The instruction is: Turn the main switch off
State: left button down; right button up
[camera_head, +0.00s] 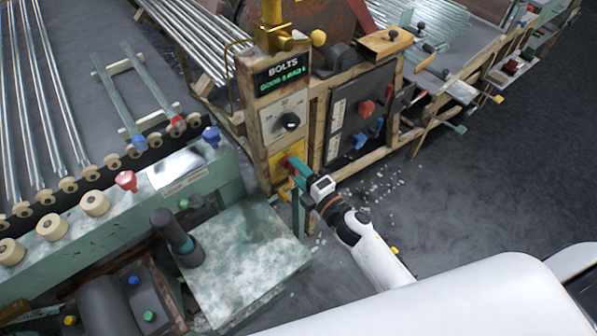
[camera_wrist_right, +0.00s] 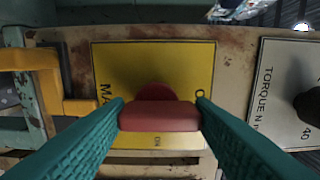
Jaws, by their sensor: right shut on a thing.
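The main switch is a red knob (camera_wrist_right: 158,116) on a yellow plate (camera_wrist_right: 185,65), which carries partly hidden lettering. The plate also shows in the head view (camera_head: 291,151), low on the front of the wooden-framed panel. My right gripper (camera_wrist_right: 160,115) has its teal fingers on both sides of the knob's red bar and is shut on it. The bar lies across the wrist view, with the round part of the knob behind it. In the head view my right gripper (camera_head: 293,168) hides most of the knob. My left gripper is not in view.
Above the plate is a dial with a black knob (camera_head: 290,121), under a BOLTS display (camera_head: 284,73). A dark panel with red and blue knobs (camera_head: 362,114) stands to the right. A green machine bed (camera_head: 240,255) is at left. A yellow bracket (camera_wrist_right: 40,60) sits beside the plate.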

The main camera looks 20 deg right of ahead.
jog(key=shift+f, duration=0.1)
dwell(0.3)
jog(key=o, duration=1)
jog(key=b+v, duration=0.2)
jog(key=v, duration=1)
